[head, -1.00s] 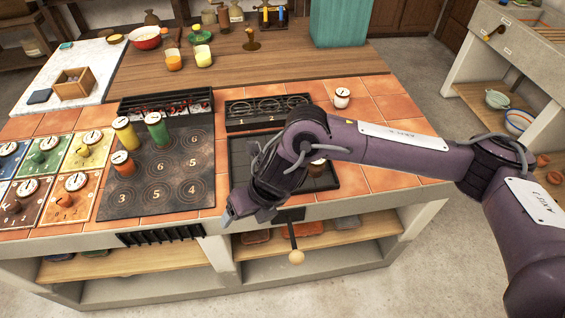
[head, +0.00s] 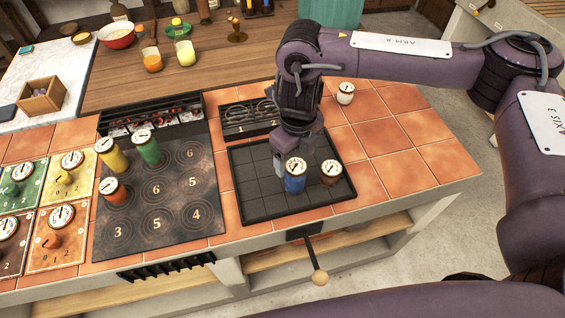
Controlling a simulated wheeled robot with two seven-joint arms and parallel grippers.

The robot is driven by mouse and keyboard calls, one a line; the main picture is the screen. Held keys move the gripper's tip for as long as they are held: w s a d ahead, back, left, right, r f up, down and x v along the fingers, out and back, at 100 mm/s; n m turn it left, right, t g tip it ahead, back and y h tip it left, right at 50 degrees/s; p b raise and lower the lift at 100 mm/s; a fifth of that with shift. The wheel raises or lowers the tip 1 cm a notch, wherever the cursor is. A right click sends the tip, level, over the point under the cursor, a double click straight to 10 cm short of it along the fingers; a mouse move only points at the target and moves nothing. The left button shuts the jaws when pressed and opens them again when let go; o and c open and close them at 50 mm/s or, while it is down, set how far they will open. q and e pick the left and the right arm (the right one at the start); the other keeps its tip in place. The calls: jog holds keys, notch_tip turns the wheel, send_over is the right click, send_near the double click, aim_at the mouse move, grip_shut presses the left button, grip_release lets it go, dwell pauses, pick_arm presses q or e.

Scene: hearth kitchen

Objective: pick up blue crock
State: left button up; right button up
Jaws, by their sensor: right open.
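The blue crock (head: 294,182), with a white dial-like lid, stands upright on the black gridded tray (head: 250,207). A brown crock (head: 330,176) stands just to its right on the same tray. My right gripper (head: 289,160) points down directly at the blue crock from behind and above. Its jaws are open, but the fingers are partly hidden by the wrist, and I cannot tell whether they touch the crock. My left gripper is not in view.
A dark board (head: 155,190) with numbered rings lies to the left, with yellow, green and orange crocks on it. A white crock (head: 345,92) stands on the tiles behind right. A black rack (head: 248,117) sits behind the tray. Tiles to the right are clear.

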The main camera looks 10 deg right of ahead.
jog(key=shift+w, duration=0.25)
jog(key=shift+f, duration=0.75)
jog(key=shift+s+f, duration=0.15)
jog(key=shift+f, duration=0.5)
jog(key=f, duration=0.2)
jog(key=f+p, duration=0.1)
jog(key=f, duration=0.1)
jog(key=shift+s+d+f, duration=0.1)
jog(key=shift+s+f, duration=0.05)
jog(key=shift+s, duration=0.05)
jog(key=shift+f, duration=0.25)
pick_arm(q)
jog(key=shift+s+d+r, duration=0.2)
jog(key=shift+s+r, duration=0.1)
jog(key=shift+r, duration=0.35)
pick_arm(e)
jog(key=shift+c, duration=0.4)
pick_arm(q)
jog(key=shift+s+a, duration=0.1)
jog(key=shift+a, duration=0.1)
pick_arm(e)
jog(key=c, duration=1.2)
